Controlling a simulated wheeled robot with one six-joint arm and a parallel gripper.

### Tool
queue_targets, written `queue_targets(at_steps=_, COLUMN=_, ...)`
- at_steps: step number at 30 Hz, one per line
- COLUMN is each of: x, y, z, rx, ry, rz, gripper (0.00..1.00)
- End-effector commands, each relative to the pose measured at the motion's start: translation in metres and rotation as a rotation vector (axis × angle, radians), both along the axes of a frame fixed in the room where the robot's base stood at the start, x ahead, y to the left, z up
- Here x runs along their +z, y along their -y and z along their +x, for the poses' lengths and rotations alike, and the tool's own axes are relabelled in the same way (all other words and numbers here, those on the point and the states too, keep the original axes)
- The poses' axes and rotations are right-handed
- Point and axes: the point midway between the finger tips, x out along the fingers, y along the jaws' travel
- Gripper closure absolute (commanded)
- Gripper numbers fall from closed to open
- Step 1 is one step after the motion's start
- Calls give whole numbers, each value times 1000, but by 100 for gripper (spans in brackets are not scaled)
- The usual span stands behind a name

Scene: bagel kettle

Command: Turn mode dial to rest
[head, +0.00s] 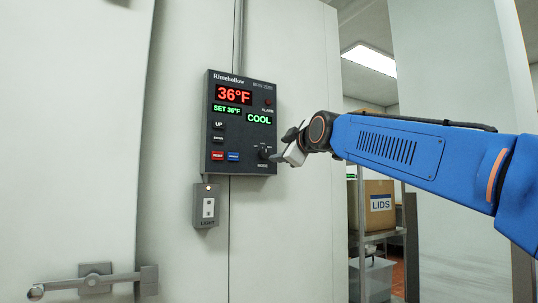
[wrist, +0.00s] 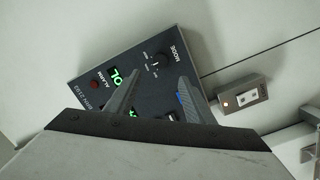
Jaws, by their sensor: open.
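The dark control panel (head: 216,160) hangs on the pale wall and also shows tilted in the wrist view (wrist: 85,72). Its display reads 36°F, SET 36°F and COOL. The black mode dial (wrist: 156,63) sits at the panel's lower right in the head view (head: 264,153), above the word MODE. In the wrist view it lies beyond my fingertips, roughly between their lines. My gripper (wrist: 158,80) is open and empty. In the head view my gripper (head: 284,150) is just right of the dial. The dial's exact pointer setting is too small to read.
A light switch box (head: 206,206) is below the panel and also shows in the wrist view (wrist: 242,97). Up, down, red and blue buttons (head: 233,156) are left of the dial. A metal door latch (head: 95,280) is lower left. A LIDS carton (head: 381,218) stands on a shelf behind my arm.

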Motion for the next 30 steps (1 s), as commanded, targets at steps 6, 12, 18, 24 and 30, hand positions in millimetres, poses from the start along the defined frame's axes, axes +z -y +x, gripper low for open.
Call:
queue_targets(at_steps=6, x=-1, y=-16, z=31, rx=0, ry=-1, rz=-1, gripper=51)
queue_targets(at_steps=12, x=-1, y=-29, z=57, rx=0, ry=-1, rz=-1, gripper=51)
queue_targets(at_steps=18, x=-1, y=-41, z=81, rx=0, ry=-1, rz=-1, gripper=51)
queue_targets(at_steps=24, x=0, y=-49, z=97, rx=-1, ry=0, rz=0, gripper=51)
queue_targets(at_steps=30, x=0, y=-52, z=103, rx=0, ry=0, rz=1, gripper=51)
